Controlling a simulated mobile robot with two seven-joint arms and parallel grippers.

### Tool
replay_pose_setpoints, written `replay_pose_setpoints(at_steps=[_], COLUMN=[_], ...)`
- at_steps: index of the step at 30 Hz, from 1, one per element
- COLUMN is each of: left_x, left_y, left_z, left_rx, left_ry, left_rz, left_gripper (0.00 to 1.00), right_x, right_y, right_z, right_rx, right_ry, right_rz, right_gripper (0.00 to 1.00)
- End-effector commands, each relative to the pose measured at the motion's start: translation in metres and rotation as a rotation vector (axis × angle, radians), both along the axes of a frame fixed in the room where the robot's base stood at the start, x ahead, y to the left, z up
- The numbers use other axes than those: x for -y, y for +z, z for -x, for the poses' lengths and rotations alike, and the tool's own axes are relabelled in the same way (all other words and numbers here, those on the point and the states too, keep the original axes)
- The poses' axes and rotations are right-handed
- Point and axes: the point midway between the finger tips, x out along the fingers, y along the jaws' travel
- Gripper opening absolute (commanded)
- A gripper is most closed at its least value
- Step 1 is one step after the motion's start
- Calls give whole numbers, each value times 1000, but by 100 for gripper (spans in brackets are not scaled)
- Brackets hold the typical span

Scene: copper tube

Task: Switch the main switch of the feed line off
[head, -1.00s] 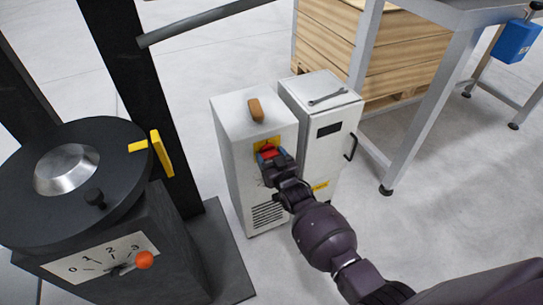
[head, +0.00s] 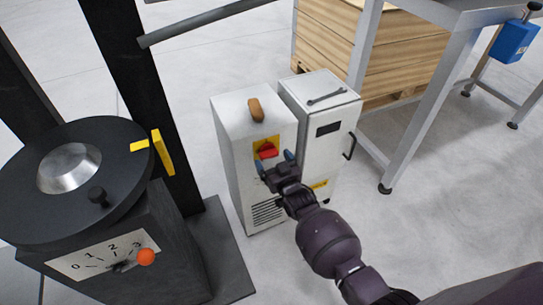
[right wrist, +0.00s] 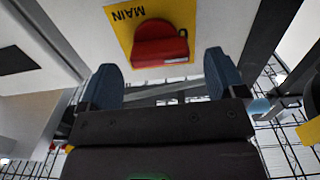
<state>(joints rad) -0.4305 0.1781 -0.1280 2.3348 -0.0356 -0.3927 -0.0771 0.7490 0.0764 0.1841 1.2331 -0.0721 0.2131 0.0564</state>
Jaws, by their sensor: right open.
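The main switch is a red handle (head: 267,151) on a yellow plate (head: 259,143), high on the front of the left white cabinet (head: 232,175). In the right wrist view the red handle (right wrist: 160,46) lies crosswise on the yellow plate (right wrist: 121,18) marked MAIN, which appears upside down. My right gripper (head: 275,163) is open and empty just in front of the switch. In the right wrist view its two blue fingertips (right wrist: 164,72) stand apart, with the handle beyond them and no contact visible. My left gripper is not in view.
A second white cabinet (head: 338,113) with a wrench (head: 327,97) on top stands close on the right. A black machine with a round top (head: 120,165) stands at left. A grey table leg (head: 430,110) is at right.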

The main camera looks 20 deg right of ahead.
Motion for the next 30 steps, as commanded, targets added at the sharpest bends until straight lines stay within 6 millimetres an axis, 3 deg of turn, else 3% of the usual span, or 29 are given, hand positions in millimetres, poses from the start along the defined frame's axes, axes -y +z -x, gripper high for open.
replay_pose_setpoints(at_steps=[9,15,30], left_x=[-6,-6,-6], left_y=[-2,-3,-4], left_z=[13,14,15], left_rx=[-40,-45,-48], left_ry=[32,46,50], left_rz=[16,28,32], left_gripper=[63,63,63], right_x=[2,2,3], right_y=[5,4,1], right_z=[51,74,84], right_rx=[6,5,2], right_ry=[0,1,1], right_rz=[1,1,1], right_gripper=[89,89,89])
